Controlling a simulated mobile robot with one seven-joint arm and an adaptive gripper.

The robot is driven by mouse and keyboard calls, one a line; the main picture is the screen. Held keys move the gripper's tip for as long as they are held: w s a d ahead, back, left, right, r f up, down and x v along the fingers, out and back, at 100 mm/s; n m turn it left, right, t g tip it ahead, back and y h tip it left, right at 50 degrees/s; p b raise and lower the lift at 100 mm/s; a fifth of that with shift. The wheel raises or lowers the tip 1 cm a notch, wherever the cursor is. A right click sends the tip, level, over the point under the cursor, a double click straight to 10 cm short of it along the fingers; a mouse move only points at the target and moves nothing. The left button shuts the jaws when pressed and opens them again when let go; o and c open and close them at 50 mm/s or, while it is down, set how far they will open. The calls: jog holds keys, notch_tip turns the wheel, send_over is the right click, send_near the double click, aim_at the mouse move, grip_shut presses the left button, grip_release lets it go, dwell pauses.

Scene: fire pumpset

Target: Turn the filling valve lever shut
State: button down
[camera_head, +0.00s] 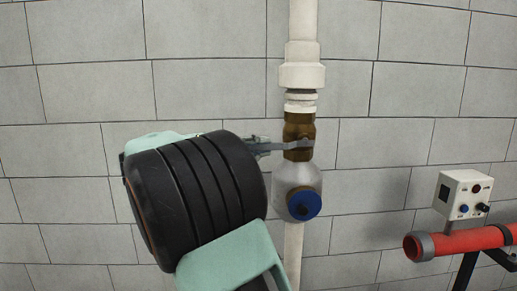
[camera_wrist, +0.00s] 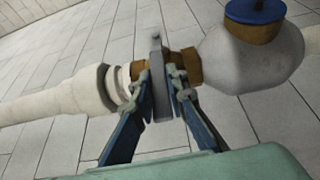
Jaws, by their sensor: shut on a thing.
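The filling valve has a brass body (camera_head: 299,130) on a white vertical pipe. Its grey lever (camera_head: 292,146) points left, crosswise to the pipe. In the wrist view the lever (camera_wrist: 157,62) stands upright in the picture between the fingers, across the brass body (camera_wrist: 184,66). My gripper (camera_head: 262,147) reaches the lever from the left; its fingers also show in the wrist view (camera_wrist: 161,92), one on each side of the lever, shut on it. My black and green arm hides part of the wall and the fingers' rear in the head view.
Below the brass body is a rounded grey fitting (camera_head: 298,178) with a blue round cap (camera_head: 304,204). A red pipe (camera_head: 465,241) and a white control box (camera_head: 463,194) are at the right. The block wall (camera_head: 205,55) behind is bare.

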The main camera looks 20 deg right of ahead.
jog(key=shift+f, duration=0.15)
jog(key=c, duration=1.9)
grip_release()
jog(key=a, duration=1.2)
jog(key=shift+s, duration=0.45)
